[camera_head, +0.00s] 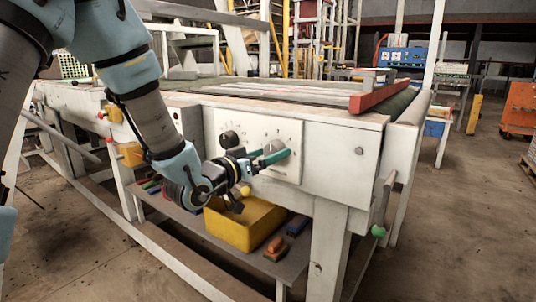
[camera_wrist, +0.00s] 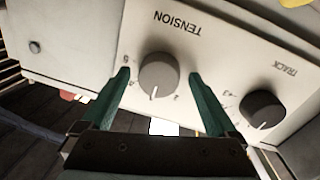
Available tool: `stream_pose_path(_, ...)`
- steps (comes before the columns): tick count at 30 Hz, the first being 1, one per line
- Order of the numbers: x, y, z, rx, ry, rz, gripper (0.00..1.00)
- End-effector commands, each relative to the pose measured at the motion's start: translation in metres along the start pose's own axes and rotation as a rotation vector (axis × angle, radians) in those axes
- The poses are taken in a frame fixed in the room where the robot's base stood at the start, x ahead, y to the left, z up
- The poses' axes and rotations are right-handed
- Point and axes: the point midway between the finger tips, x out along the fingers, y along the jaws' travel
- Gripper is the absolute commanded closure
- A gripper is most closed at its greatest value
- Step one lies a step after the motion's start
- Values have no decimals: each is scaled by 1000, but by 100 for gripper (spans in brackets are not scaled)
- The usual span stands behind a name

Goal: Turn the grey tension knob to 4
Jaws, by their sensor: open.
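The grey tension knob (camera_wrist: 159,76) is on a white panel under the upside-down word TENSION in the wrist view. Its white pointer line points down in that picture, slightly left; the small scale figures are hard to read. It also shows on the front panel in the head view (camera_head: 280,147). My gripper (camera_wrist: 159,74) is open, with one green finger on each side of the knob and a visible gap on both sides. In the head view my gripper (camera_head: 264,158) reaches the panel from the lower left and partly covers the knob's surroundings.
A darker knob marked TRACK (camera_wrist: 262,109) is beside it on the same panel; it also shows in the head view (camera_head: 229,138). A yellow box (camera_head: 240,226) stands on the shelf below. A red bar (camera_head: 370,96) lies on the machine's top.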

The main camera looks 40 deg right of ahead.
Motion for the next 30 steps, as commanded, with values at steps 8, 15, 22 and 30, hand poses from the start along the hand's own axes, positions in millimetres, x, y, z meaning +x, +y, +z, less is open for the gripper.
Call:
stream_pose_path(8,0,0,0,0,0,0,29)
stream_pose_path(15,0,0,0,0,0,0,56)
stream_pose_path(22,0,0,0,0,0,0,82)
stream_pose_path(30,0,0,1,11,-1,0,92)
